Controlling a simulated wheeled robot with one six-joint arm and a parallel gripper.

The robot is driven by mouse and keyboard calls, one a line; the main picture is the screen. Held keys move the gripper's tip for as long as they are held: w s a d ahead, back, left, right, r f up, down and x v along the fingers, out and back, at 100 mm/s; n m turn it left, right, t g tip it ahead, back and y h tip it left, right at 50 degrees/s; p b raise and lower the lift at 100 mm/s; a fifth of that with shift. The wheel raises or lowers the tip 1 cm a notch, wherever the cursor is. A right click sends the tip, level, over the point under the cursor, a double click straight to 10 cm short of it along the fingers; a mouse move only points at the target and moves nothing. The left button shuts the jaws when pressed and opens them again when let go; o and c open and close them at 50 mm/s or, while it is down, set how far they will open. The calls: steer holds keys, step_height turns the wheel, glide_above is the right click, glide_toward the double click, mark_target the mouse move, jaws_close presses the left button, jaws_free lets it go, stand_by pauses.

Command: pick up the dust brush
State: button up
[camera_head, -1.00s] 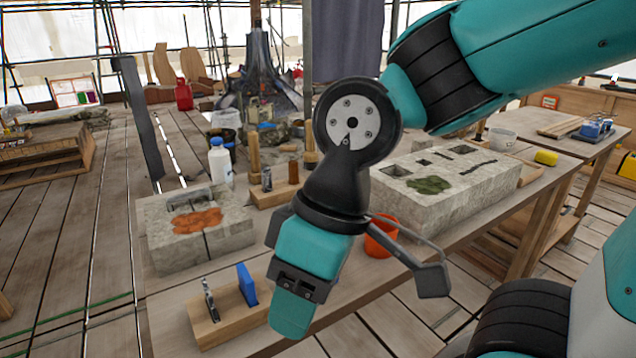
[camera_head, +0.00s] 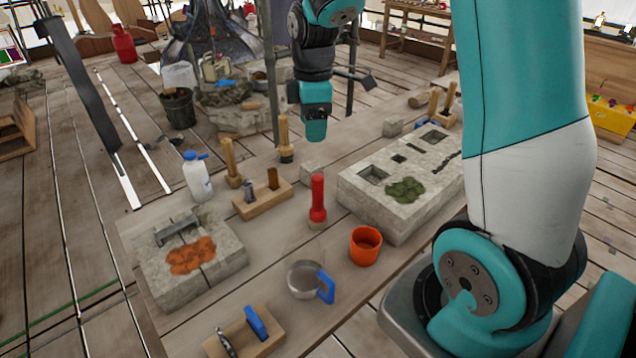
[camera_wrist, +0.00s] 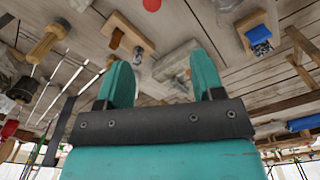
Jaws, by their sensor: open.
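I cannot tell for sure which tool is the dust brush. A red-handled tool (camera_head: 317,195) with a pale block-like foot stands upright on the bench. Two wooden-handled tools, one at the left (camera_head: 230,160) and one with a dark band (camera_head: 285,138), stand upright behind it. A wooden handle with a dark, round end (camera_wrist: 45,42) shows at the upper left of the wrist view. My gripper (camera_head: 315,128) hangs just right of the dark-banded tool, apart from it. In the wrist view its two teal fingers (camera_wrist: 163,78) are spread with nothing between them.
The bench (camera_head: 215,292) bears a stone block with orange matter (camera_head: 230,262), a stone block with green moss (camera_head: 440,192), an orange cup (camera_head: 365,247), a metal cup with blue handle (camera_head: 300,281), a white bottle (camera_head: 197,178) and slotted wooden blocks (camera_head: 263,200).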

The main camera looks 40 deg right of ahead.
mark_target(318, 176)
steer(key=f, duration=0.3)
steer(key=d+f+p, duration=0.1)
steer(key=f, duration=0.3)
steer(key=f+p, duration=0.1)
steer(key=f, duration=0.3)
steer(key=shift+w+d, duration=0.2)
steer(key=shift+d, duration=0.05)
steer(key=shift+f+p, duration=1.3)
steer(key=shift+f, duration=1.8)
steer(key=c, duration=1.1)
steer(key=shift+r, duration=0.1)
